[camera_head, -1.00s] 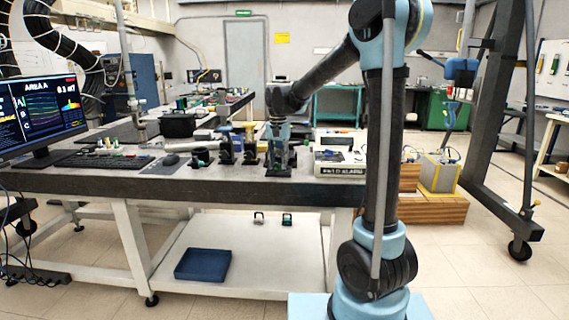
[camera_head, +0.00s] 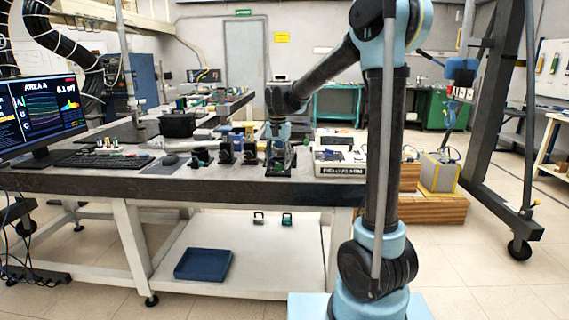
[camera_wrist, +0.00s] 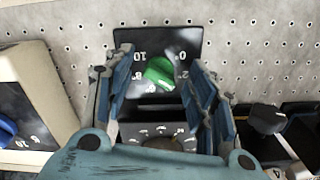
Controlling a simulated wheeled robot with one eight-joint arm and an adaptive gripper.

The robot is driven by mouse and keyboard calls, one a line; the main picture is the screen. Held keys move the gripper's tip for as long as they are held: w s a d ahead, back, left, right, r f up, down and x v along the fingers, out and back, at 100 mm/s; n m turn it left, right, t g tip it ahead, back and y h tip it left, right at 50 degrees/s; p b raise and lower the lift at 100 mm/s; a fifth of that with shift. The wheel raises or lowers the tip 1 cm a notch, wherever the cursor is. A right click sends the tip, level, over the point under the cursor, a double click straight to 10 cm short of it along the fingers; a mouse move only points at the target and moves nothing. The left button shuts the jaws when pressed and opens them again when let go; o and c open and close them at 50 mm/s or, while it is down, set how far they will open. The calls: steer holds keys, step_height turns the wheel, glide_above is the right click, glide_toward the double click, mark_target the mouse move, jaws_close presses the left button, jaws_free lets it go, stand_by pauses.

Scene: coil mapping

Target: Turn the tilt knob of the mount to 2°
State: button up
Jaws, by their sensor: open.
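The mount (camera_wrist: 140,45) shows in the wrist view as a dark plate with white numbers on a perforated board. A green knob (camera_wrist: 160,73) sits on it, with part of a second numbered dial (camera_wrist: 160,130) below, mostly hidden by my wrist. I cannot tell which knob is the tilt knob or its exact setting. My gripper (camera_wrist: 160,75) is open, with one blue finger on each side of the green knob and gaps between.
A box with a blue knob (camera_wrist: 5,130) stands left of the mount in the wrist view. Dark units with a black knob (camera_wrist: 267,118) stand close on the right. In the head view, a white box (camera_head: 340,163) stands right of my gripper and a monitor (camera_head: 40,112) at left.

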step_height(320, 180, up, 12)
stand_by(0.6)
steer(key=c, duration=0.5)
step_height(320, 180, up, 5)
steer(key=n, duration=1.4)
glide_above(278, 163)
steer(key=f, duration=1.7)
steer(key=shift+d, duration=0.3)
jaws_close()
